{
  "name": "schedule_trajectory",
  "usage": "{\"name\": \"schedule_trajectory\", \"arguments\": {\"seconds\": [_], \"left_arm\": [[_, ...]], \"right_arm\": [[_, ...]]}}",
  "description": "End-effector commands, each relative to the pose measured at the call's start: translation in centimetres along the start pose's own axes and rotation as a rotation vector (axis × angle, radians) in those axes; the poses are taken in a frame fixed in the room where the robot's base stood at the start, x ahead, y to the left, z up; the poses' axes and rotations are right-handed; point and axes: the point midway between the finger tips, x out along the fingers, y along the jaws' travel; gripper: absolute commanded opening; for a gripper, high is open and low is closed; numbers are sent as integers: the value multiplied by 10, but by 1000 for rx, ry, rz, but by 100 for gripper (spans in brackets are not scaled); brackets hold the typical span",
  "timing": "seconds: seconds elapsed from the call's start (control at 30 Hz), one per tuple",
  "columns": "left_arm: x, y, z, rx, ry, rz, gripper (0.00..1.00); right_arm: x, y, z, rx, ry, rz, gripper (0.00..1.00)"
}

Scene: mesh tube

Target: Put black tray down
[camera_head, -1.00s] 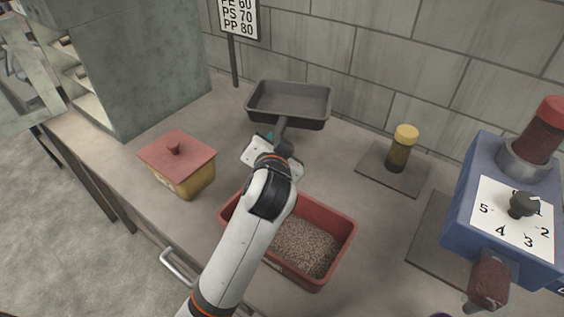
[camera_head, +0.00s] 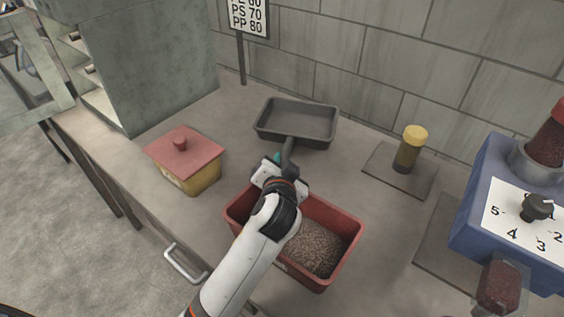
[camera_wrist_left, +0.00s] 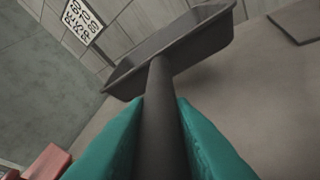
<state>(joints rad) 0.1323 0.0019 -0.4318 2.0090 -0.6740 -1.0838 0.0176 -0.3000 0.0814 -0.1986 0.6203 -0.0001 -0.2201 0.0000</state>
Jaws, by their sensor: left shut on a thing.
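The black tray (camera_head: 297,121) is a dark grey rectangular pan with a handle, at the back middle of the counter in the head view. It looks empty there. My left gripper (camera_head: 284,163) is shut on the tray's handle, at the tray's near side. In the left wrist view, the teal fingers (camera_wrist_left: 160,130) clasp the dark handle, and the tray (camera_wrist_left: 175,48) extends beyond them and looks tilted in that picture. I cannot tell for sure whether the tray's bottom touches the counter. My right gripper is not in view.
A red bin of pellets (camera_head: 345,255) stands under and beside my left arm. A yellow box with a red lid (camera_head: 187,160) is to the left. A yellow-capped jar (camera_head: 408,150) stands on a mat at the right, near a blue machine (camera_head: 490,215). The wall is behind.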

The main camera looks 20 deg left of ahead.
Motion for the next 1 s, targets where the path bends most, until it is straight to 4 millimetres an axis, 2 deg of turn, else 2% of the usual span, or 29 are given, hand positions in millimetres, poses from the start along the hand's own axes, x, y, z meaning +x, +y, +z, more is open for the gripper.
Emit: {"name": "schedule_trajectory", "arguments": {"seconds": [0.27,0.3,0.4,0.67,0.8,0.87,1.0], "left_arm": [[2,-3,-4,0,0,1,0],[2,-3,-5,0,2,0,28],[2,-3,-5,0,2,0,43],[1,-4,-5,1,4,-3,43],[-2,4,6,0,2,-2,43],[-12,2,4,-2,3,-5,43],[-44,2,4,-4,1,-5,43]], "right_arm": [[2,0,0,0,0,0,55],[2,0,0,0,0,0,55],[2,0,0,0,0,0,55],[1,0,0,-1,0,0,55],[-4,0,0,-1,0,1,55],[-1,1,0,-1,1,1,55],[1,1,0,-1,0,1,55]]}}
